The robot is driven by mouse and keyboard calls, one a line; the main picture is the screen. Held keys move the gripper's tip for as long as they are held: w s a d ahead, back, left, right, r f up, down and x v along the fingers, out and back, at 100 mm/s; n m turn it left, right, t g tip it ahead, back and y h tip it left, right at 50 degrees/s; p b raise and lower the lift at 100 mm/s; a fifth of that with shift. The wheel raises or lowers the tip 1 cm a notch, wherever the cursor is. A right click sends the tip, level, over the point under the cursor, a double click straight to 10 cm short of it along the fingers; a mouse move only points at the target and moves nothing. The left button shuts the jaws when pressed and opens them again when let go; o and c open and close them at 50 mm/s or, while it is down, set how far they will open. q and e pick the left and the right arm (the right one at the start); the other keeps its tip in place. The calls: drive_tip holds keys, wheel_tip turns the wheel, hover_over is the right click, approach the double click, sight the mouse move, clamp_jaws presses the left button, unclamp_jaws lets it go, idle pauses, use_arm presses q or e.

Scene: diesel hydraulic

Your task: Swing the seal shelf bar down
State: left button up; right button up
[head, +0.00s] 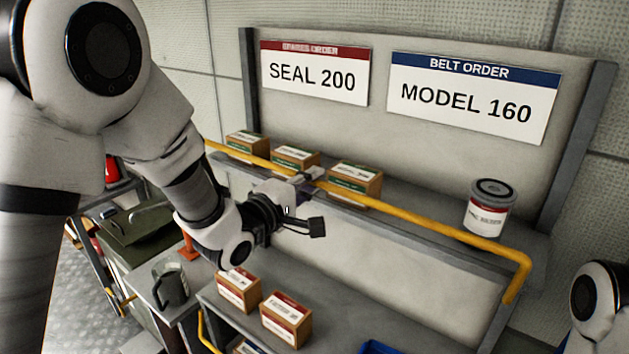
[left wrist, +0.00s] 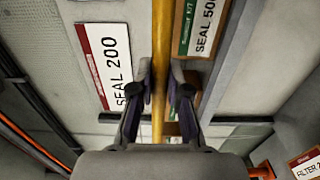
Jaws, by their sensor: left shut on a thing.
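The yellow seal shelf bar (head: 420,218) runs across the front of the upper shelf, slanting from upper left to lower right, with a bent end at the right. My left gripper (head: 306,184) is at the bar's left-middle part, in front of the boxes. In the left wrist view the bar (left wrist: 159,45) passes between the two fingers of my left gripper (left wrist: 160,92), which is shut on it. The bar's contact with the fingers is partly hidden in the head view. My right gripper is out of view.
Several cartons, one of them here (head: 355,184), and a grey can (head: 490,207) stand on the upper shelf behind the bar. Two cartons (head: 286,318) stand on the lower bench. Signs (head: 314,77) hang on the back panel. A glass jug (head: 170,285) stands at left.

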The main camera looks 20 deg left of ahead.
use_arm(q)
drive_tip(key=shift+s+a+f, duration=0.1)
drive_tip(key=shift+s+f, duration=0.15)
drive_tip(key=shift+s, duration=0.15)
drive_tip(key=shift+s+a+f+b, duration=0.2)
drive_tip(key=shift+s+f+b, duration=0.15)
drive_tip(key=shift+s, duration=0.2)
drive_tip(key=shift+s+a+f+b, duration=0.2)
drive_tip(key=shift+s+f+b, duration=0.15)
drive_tip(key=shift+s, duration=0.25)
drive_tip(key=shift+s+a+f+b, duration=0.25)
drive_tip(key=shift+s+b, duration=0.1)
drive_tip(key=shift+s, duration=0.2)
